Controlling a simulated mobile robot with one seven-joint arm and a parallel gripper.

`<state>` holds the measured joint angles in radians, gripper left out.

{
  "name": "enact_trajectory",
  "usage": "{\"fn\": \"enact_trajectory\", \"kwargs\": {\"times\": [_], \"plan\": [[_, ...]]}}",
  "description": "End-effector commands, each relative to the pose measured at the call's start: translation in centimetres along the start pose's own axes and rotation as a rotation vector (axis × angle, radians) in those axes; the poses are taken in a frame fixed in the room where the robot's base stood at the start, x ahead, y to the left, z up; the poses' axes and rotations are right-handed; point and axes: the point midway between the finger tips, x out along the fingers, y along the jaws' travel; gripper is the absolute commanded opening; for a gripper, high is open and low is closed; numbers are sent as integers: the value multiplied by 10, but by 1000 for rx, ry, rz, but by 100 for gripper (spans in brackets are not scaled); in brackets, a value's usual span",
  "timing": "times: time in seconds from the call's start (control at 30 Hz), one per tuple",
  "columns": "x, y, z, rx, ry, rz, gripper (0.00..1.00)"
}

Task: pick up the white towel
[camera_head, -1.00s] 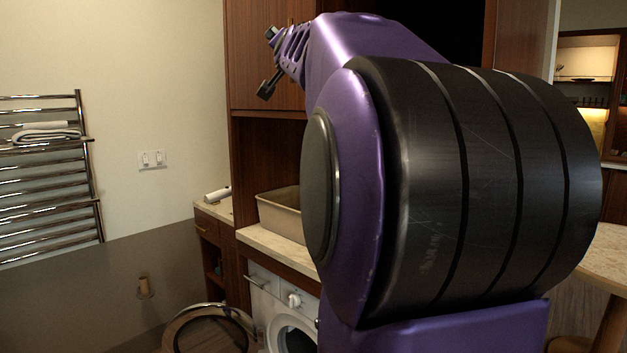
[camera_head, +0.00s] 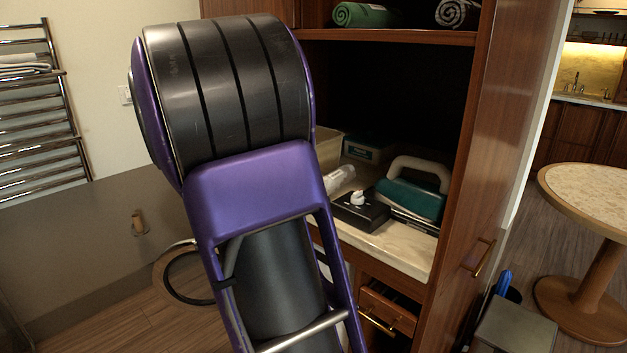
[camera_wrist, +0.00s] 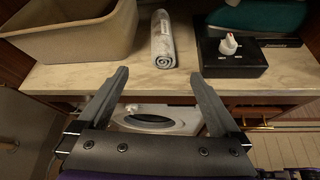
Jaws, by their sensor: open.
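A rolled whitish towel with grey markings (camera_wrist: 162,42) lies on the counter in the wrist view, its rolled end facing me. It also shows in the head view as a pale roll (camera_head: 339,179), partly hidden by my arm. My gripper (camera_wrist: 158,76) is open and empty in front of the counter edge, with the roll beyond the gap between its fingers. In the head view my arm hides the gripper. Another white towel (camera_head: 22,66) lies folded on the wall rack at the left.
A beige bin (camera_wrist: 75,38) stands left of the roll, and a black box with a knob (camera_wrist: 231,58) stands right of it. A teal iron-like appliance (camera_head: 412,198) is on the counter. A washing machine (camera_wrist: 150,117) is below. A cabinet side panel (camera_head: 480,130) bounds the right.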

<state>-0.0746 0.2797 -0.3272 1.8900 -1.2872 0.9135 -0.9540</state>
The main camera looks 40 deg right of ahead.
Motion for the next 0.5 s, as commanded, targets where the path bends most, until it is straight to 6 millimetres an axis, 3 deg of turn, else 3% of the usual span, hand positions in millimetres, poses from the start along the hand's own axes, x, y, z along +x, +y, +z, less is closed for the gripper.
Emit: {"fn": "enact_trajectory", "kwargs": {"times": [0.1,0.27,0.5], "plan": [[7,-6,-4,-156,-57,-13,100],[22,-7,-4,-217,-81,-17,100],[74,-7,0,-213,-80,-16,100]]}}
